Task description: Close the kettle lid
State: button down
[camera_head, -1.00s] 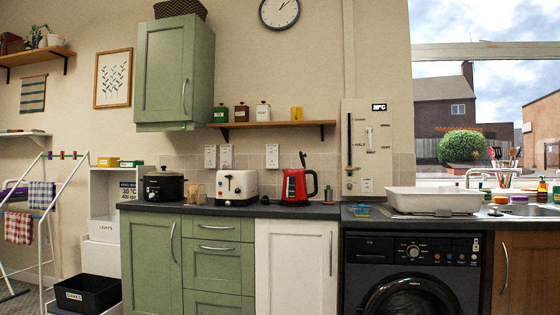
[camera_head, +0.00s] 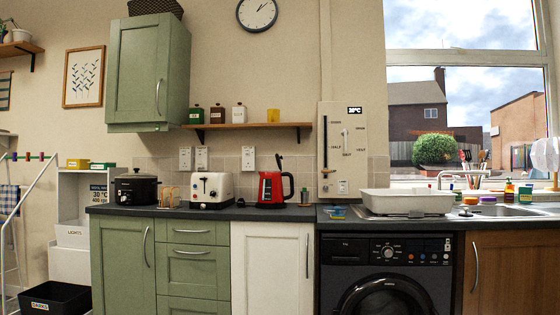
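The red kettle (camera_head: 271,189) stands upright on the dark countertop, right of the white toaster, with its black handle on the right side. A dark lid piece (camera_head: 279,162) sticks up steeply above the kettle's top, so the lid looks open. My gripper is not in view, and no part of my arm shows.
The white toaster (camera_head: 211,190) and a black slow cooker (camera_head: 136,188) stand left of the kettle. A white basin (camera_head: 407,202) sits to the right by the sink. A shelf (camera_head: 250,126) with canisters hangs above. The countertop (camera_head: 240,213) has little free room before the kettle.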

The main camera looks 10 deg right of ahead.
aim_at(278, 159)
jog(key=u, duration=0.45)
jog(key=i, duration=1.35)
jog(key=z, duration=0.3)
jog(key=i, duration=1.35)
jog(key=z, duration=0.55)
